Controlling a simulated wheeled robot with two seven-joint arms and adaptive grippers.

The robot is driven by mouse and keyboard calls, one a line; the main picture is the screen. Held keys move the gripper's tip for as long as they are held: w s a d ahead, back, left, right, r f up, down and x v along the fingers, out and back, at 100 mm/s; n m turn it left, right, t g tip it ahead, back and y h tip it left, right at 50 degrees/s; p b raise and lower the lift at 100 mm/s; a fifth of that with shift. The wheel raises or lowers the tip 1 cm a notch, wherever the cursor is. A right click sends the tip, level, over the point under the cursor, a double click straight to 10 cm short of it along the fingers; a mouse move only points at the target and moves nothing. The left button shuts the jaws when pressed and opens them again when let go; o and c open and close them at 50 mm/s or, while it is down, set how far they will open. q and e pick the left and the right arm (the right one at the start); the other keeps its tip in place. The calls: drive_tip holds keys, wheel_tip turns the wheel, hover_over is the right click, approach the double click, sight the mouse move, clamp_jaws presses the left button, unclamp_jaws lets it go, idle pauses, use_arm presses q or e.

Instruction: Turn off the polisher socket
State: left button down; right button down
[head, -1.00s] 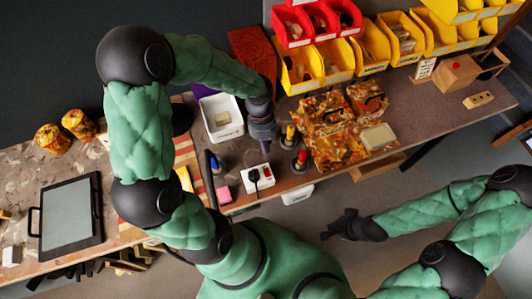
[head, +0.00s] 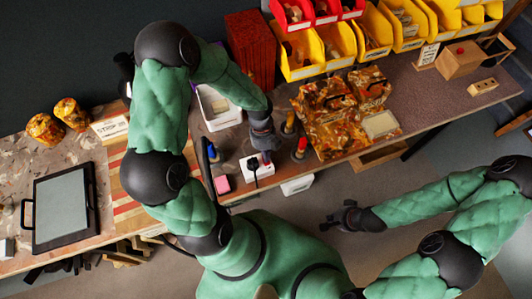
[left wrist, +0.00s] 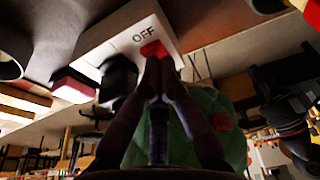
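The polisher socket (head: 249,173) is a white box with a black plug (head: 254,168) in it, near the front edge of the bench. In the left wrist view the socket (left wrist: 112,35) shows the word OFF beside a red switch (left wrist: 153,47), and the black plug (left wrist: 117,78) sits left of it. My left gripper (head: 267,158) is at the switch end of the socket. Its fingertips (left wrist: 158,62) are together and at the red switch, partly covering it; I cannot tell whether they press it. My right gripper (head: 332,221) hangs off the bench, apart from everything.
A pink block (head: 222,184) lies left.

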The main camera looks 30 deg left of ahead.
use_arm(q)
drive_tip(key=shift+w+a+f, duration=0.15)
drive_tip(key=shift+f, duration=0.15)
idle(0.5)
drive_tip(key=shift+s+d+r+p, duration=0.2)
drive_tip(key=shift+s+d+p, duration=0.25)
drive_tip(key=shift+s+d, duration=0.15)
